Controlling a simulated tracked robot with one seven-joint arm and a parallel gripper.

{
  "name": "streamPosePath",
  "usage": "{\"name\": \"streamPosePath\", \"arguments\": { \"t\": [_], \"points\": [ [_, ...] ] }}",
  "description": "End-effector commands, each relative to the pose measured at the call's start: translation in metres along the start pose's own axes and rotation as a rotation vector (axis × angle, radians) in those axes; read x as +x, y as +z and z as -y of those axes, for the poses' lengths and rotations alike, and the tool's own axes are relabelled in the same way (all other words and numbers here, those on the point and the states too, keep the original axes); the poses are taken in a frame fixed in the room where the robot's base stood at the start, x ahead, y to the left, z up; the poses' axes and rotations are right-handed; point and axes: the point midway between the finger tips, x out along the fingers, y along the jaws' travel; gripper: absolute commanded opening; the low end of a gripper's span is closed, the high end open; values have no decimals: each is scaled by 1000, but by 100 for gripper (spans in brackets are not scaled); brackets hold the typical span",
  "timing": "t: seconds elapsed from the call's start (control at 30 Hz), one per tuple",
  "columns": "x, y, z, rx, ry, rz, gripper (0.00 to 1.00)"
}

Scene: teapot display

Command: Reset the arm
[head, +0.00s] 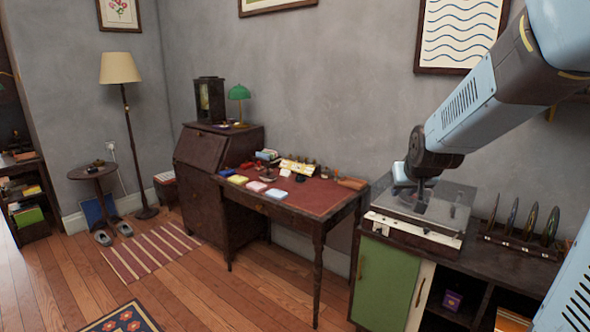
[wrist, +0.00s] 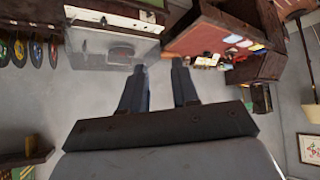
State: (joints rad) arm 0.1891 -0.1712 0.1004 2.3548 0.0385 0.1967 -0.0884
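My arm (head: 485,100) reaches in from the upper right in the head view. My gripper (head: 422,185) hangs at its end in front of the record player (head: 385,225), overlapping its clear lid in the picture. In the wrist view, which is upside down, the two dark fingers of my gripper (wrist: 159,78) stand apart with a clear gap. Nothing shows between them, only grey wall and furniture beyond. The record player also shows in the wrist view (wrist: 88,48), left of the fingers.
The record player stands on a dark cabinet with a green door (head: 383,285). Upright discs in a rack (head: 525,245) stand to its right. A red-topped desk (head: 320,198) with small items is to the left. A floor lamp (head: 128,120) stands far left. Wooden floor is open in front.

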Motion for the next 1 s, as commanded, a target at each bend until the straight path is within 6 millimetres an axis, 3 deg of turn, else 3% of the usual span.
{"name": "streamPosePath", "arguments": {
  "t": [0.1,0.6,0.8,1.0],
  "points": [
    [-37,14,8,-6,-10,31,30],
    [-165,103,24,-10,-48,191,30],
    [-198,136,26,-12,-61,242,30],
    [-209,151,25,-12,-66,266,30]
  ]
}}
